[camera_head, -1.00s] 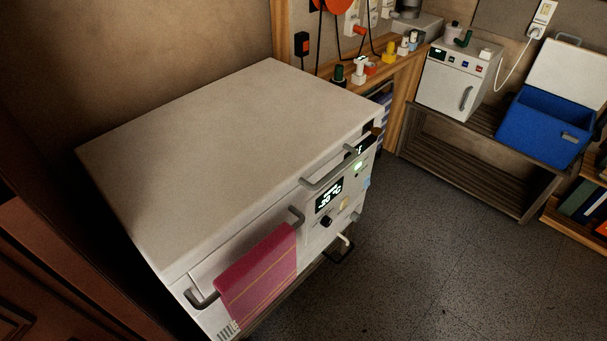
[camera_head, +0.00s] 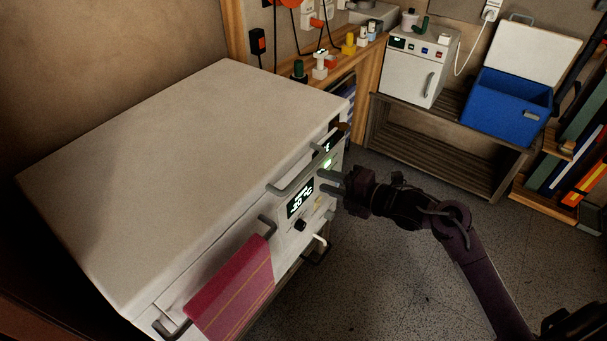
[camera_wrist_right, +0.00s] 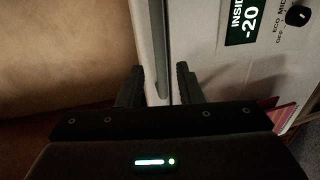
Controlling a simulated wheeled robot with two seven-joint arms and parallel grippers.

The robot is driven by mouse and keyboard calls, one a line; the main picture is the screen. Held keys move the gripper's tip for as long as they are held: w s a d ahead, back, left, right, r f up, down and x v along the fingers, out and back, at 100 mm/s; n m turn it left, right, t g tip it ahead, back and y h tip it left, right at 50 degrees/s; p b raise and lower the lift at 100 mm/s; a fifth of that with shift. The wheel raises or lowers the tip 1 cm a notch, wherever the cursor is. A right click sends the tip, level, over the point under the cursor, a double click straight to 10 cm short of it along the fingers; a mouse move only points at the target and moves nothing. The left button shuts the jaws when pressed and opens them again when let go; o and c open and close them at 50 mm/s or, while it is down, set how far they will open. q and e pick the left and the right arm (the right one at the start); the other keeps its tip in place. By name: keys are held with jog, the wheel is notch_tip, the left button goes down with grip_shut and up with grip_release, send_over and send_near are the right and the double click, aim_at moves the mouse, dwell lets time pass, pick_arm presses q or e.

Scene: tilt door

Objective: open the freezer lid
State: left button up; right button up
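The white chest freezer (camera_head: 190,150) fills the left of the head view, its lid down flat. The grey bar handle (camera_head: 292,181) of the lid is on the front edge. My right gripper (camera_head: 329,182) is open and empty, just to the right of this handle and apart from it in the head view. In the right wrist view the handle (camera_wrist_right: 162,45) lines up with the gap between the open fingers (camera_wrist_right: 159,86); how far ahead it is, I cannot tell. My left gripper is not in view.
A lower front bar carries a red towel (camera_head: 232,290). A display (camera_head: 300,200) and knob are on the freezer's front. A shelf rack (camera_head: 440,150) holds a small white appliance (camera_head: 420,75) and an open blue cooler (camera_head: 508,108). The floor in front is clear.

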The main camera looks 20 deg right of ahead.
aim_at(303, 172)
jog(key=p+x, duration=0.1)
jog(key=x, duration=0.6)
jog(key=shift+w+a, duration=0.15)
jog(key=shift+w, duration=0.05)
grip_shut()
